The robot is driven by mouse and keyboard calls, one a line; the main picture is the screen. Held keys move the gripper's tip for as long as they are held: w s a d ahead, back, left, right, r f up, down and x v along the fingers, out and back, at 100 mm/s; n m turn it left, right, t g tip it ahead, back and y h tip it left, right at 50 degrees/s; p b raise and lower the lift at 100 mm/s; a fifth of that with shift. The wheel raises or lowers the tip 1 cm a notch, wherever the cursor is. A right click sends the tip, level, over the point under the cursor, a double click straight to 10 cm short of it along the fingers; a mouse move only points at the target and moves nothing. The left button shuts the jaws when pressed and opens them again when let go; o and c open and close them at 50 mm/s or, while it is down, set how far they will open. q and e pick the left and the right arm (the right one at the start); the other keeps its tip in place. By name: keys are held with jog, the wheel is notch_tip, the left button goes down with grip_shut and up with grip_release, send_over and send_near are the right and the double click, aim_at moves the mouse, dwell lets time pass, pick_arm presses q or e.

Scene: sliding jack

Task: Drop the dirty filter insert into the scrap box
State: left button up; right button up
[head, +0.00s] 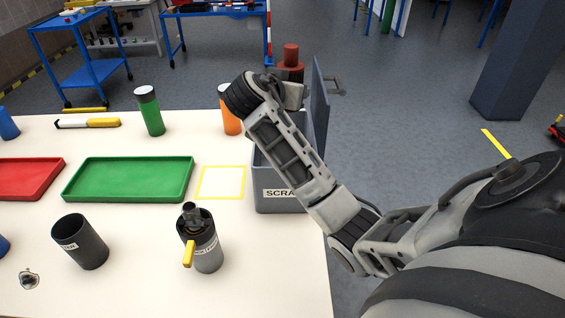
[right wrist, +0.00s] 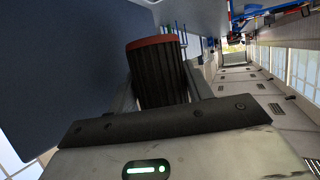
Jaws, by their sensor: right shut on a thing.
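The dirty filter insert, a dark pleated cylinder with a red-brown rim (right wrist: 158,72), is held between the fingers of my right gripper (right wrist: 160,88). In the head view, a red-brown capped end with a narrow knob (head: 291,70) shows just beyond my right wrist, apparently the same insert. My right gripper is mostly hidden there by my own arm. The grey scrap box (head: 275,196) stands at the table's right end, with its lid (head: 320,105) raised on the right. My right arm crosses in front of the box and hides much of its opening. My left gripper is not in view.
A grey housing with a yellow lever (head: 207,250) and an open dark cup (head: 82,243) stand in front. A green tray (head: 126,196), red tray (head: 28,192), green cylinder (head: 150,112) and orange cylinder (head: 231,124) are nearby. The yellow-outlined square (head: 221,182) is empty.

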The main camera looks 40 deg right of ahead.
notch_tip(320, 180, down, 9)
jog(key=shift+r, duration=0.2)
dwell(0.4)
jog(key=o, duration=1.1)
jog(key=b+v, duration=0.2)
jog(key=v, duration=1.4)
jog(key=shift+s, duration=0.1)
